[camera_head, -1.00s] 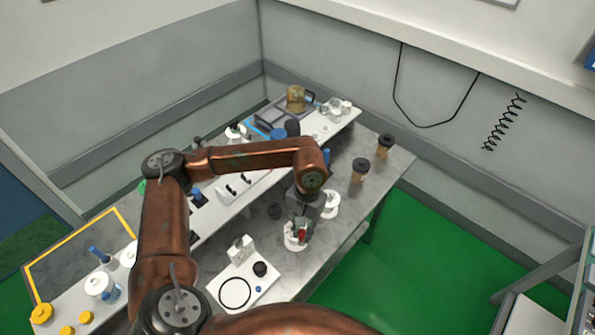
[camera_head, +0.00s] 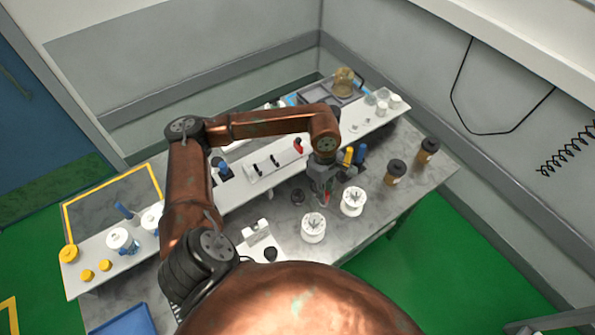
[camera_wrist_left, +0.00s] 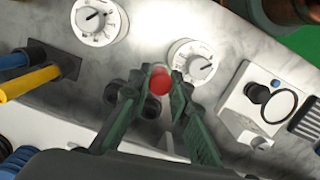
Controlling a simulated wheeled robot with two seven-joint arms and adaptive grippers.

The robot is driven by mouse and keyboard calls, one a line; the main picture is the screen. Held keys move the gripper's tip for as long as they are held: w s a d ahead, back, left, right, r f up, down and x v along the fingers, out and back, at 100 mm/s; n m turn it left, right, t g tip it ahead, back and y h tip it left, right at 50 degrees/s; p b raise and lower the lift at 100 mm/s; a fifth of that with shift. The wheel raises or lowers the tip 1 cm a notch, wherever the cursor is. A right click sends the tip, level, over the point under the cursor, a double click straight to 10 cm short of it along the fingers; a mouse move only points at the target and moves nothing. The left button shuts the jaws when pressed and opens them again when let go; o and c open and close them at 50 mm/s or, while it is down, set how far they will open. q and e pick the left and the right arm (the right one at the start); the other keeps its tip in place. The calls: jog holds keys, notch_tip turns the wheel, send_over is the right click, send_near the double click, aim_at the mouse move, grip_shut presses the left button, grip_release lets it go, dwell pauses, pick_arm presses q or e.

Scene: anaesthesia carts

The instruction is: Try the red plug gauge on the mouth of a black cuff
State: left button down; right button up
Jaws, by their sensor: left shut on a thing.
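My left gripper (camera_head: 325,196) is shut on the red plug gauge (camera_wrist_left: 160,81), seen end-on between the green fingers in the left wrist view. In the head view, only a small red part shows below the fingers. A small black cuff (camera_head: 297,197) stands on the grey bench just left of the gripper. In the left wrist view, two dark round mouths show behind the fingers, one black cuff (camera_wrist_left: 117,92) at left and another (camera_wrist_left: 150,106) partly hidden by the gripper. I cannot tell the gauge's height above them; no contact is visible. My right gripper is not in view.
Two white round dials (camera_head: 352,201) (camera_head: 313,228) stand close to the gripper. Blue and yellow handles (camera_head: 348,156) rise behind the gripper. Black-lidded brown jars (camera_head: 395,172) stand at the right. A white rack (camera_head: 262,172) is behind.

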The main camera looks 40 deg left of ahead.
pick_arm(q)
jog(key=a+n+y+p, duration=0.1)
jog(key=a+n, duration=0.4)
jog(key=n, duration=0.8)
jog(key=a+n+t+y+p, duration=0.1)
jog(key=a+n, duration=0.5)
jog(key=n, duration=0.8)
jog(key=shift+a+p, duration=0.2)
jog(key=shift+p, duration=0.65)
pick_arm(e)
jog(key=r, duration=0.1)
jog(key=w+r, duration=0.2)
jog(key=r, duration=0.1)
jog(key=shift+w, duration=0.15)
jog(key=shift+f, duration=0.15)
pick_arm(q)
jog(key=shift+f+b, duration=2.8)
jog(key=shift+f, duration=0.15)
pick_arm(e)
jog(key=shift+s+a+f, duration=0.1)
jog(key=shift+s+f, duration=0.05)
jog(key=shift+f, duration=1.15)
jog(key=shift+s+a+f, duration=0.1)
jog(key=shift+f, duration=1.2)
